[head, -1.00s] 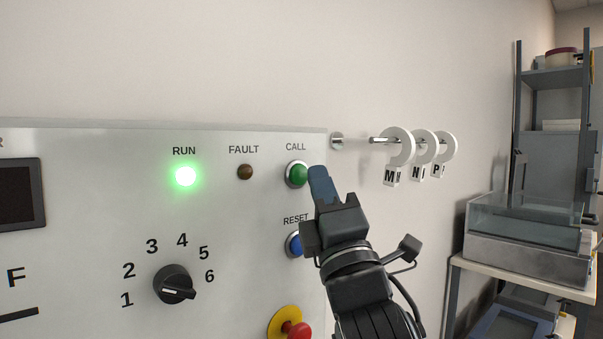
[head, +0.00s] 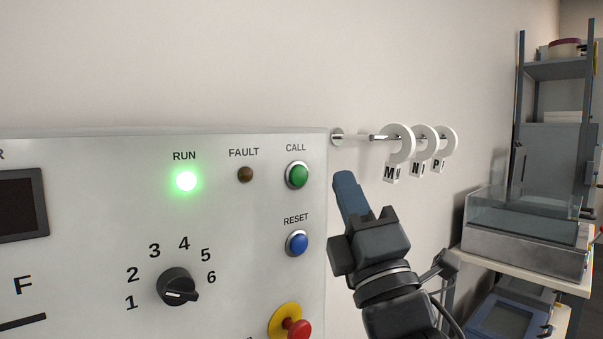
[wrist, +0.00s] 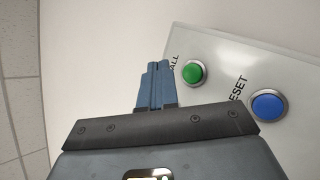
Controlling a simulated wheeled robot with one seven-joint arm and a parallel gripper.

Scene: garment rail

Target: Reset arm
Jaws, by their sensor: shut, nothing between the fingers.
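My gripper (head: 348,184) is shut and empty, in the air just right of the control panel's right edge in the head view. It is apart from the green CALL button (head: 298,175) and the blue RESET button (head: 297,243), both to its left on the panel (head: 100,240). In the wrist view my closed blue fingers (wrist: 157,70) point at the wall, with the green button (wrist: 193,73) and the blue button (wrist: 268,106) to their right. The green RUN lamp (head: 186,181) is lit. The FAULT lamp (head: 245,174) is dark.
A wall rail (head: 375,137) carries white lettered rings (head: 400,140), above and right of my fingers. A red stop knob (head: 298,328) and a rotary selector (head: 177,287) sit low on the panel. A bench with a clear-walled tank (head: 525,215) stands at the right.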

